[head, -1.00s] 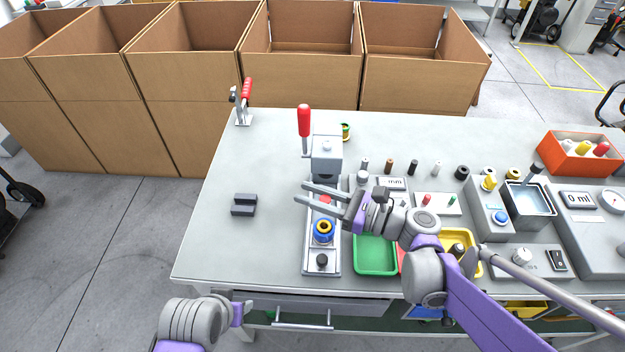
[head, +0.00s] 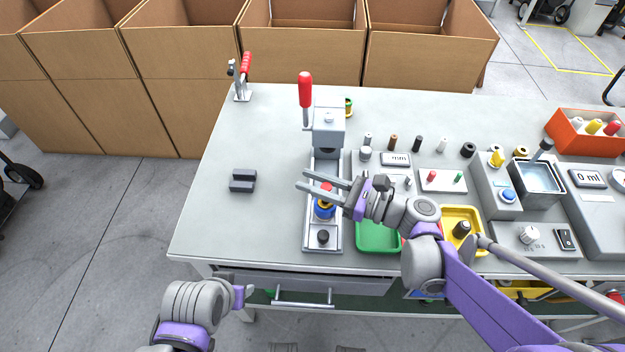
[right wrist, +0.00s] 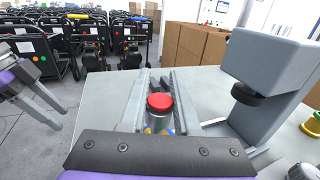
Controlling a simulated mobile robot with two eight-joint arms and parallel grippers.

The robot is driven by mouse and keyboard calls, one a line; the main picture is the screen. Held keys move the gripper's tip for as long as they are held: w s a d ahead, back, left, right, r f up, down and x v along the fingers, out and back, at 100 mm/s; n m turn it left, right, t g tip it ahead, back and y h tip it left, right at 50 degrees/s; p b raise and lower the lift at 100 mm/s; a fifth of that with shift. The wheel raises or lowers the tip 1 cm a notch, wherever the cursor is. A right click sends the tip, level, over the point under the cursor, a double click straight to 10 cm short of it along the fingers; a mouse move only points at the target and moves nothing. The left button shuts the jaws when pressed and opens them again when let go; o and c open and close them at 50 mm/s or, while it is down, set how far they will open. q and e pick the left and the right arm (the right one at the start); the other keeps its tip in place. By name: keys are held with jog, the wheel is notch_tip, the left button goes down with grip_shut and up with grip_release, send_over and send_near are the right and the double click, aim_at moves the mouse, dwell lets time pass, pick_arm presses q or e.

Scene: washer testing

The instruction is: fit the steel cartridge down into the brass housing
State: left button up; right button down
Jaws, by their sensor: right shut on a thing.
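The steel cartridge, a grey cylinder with a red cap (right wrist: 160,103), is between the fingers of my right gripper (head: 326,188). The gripper is shut on it just below the cap. The brass housing (head: 324,210), with a blue body and yellow-gold top, stands on the press base, directly below the gripper in the head view. The cartridge's lower end is hidden, so I cannot tell whether it has entered the housing. My left gripper (right wrist: 50,107) is empty, fingers apart, at the left of the right wrist view.
The grey press (head: 328,128) with its red lever (head: 305,86) stands just behind the housing. A green tray (head: 378,238) and a yellow tray (head: 450,220) lie to the right. A dark grey block (head: 243,181) sits at left, with clear table around it.

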jog(key=shift+f, duration=0.2)
jog(key=shift+f+b, duration=0.95)
jog(key=shift+f, duration=0.15)
jog(key=c, duration=0.6)
grip_release()
jog(key=shift+o, duration=0.2)
jog(key=v, duration=1)
jog(key=shift+s+d+r+p, duration=0.1)
jog(key=shift+s+d+p, duration=0.05)
jog(key=shift+d+p, duration=0.25)
